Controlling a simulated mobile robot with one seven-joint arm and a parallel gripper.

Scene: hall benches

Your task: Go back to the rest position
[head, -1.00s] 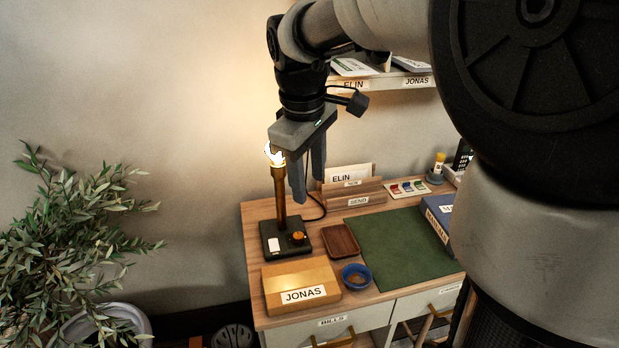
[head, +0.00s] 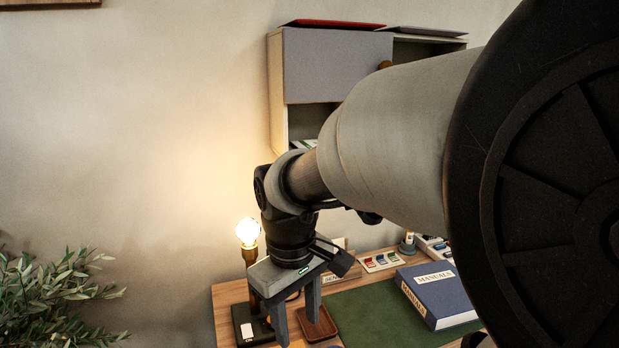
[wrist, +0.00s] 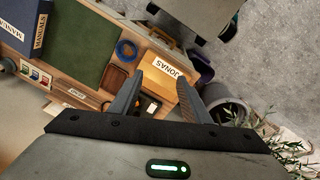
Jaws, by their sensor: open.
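My gripper (head: 297,318) is open and empty, pointing down above the left part of the wooden desk (head: 228,294) in the head view. In the wrist view my gripper (wrist: 158,95) has its two fingers apart, with nothing between them. Beyond the fingers are a box labelled JONAS (wrist: 160,69) and the dark lamp base (wrist: 150,106). The lit lamp (head: 247,233) stands just left of my gripper in the head view. My arm hides much of the right side of the head view.
A blue MANUALS box (head: 438,293) lies on the green mat (head: 375,315). A brown tray (head: 316,325) is close to my fingers. A wall cabinet (head: 338,65) hangs behind my arm. A plant (head: 60,300) stands at left. A blue bowl (wrist: 126,50) shows in the wrist view.

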